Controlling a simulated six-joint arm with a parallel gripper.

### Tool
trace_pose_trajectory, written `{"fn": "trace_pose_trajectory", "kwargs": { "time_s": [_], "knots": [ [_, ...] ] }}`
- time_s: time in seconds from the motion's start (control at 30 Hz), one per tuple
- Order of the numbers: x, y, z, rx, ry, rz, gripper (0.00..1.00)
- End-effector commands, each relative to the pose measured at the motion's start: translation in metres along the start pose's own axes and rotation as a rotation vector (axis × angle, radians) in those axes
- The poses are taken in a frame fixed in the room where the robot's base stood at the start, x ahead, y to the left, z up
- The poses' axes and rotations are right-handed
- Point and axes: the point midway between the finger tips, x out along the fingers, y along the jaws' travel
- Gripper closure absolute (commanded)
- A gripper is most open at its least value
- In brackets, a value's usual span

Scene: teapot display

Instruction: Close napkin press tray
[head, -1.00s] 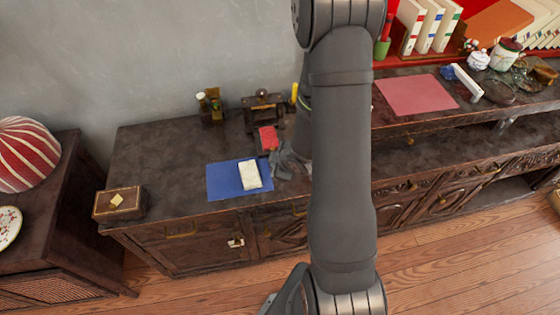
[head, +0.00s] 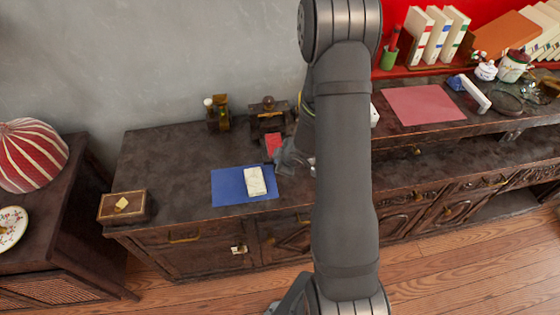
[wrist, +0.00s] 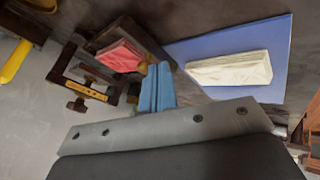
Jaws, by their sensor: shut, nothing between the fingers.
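The dark napkin press (head: 268,118) stands at the back of the cabinet top, left of my arm. Its tray (wrist: 152,44) sticks out at the front and holds a red folded napkin (head: 273,142). The red napkin (wrist: 119,56) and the press's frame (wrist: 72,72) also show in the wrist view. My gripper (head: 283,157) is low beside the front of the tray; its blue fingers (wrist: 158,80) are together and empty, pointing just past the red napkin. I cannot tell whether they touch the tray. My arm hides part of the area to the right.
A white folded napkin (head: 255,181) lies on a blue mat (head: 228,188) in front of the press. A wooden box (head: 124,207) sits at the left end. The cabinet top (head: 170,160) between is clear.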

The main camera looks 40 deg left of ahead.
Motion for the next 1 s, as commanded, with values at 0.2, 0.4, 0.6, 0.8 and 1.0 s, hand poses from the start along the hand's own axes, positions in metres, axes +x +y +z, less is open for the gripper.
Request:
{"fn": "trace_pose_trajectory", "kwargs": {
  "time_s": [0.2,0.4,0.6,0.8,1.0],
  "knots": [
    [0.023,0.032,-0.010,-0.003,0.003,0.000,1.00],
    [0.042,0.060,-0.018,-0.002,0.003,0.001,1.00],
    [0.058,0.084,-0.025,-0.002,0.003,0.000,1.00],
    [0.068,0.099,-0.029,-0.001,0.001,0.001,1.00],
    [0.070,0.104,-0.030,0.000,0.000,0.003,1.00]
  ]
}}
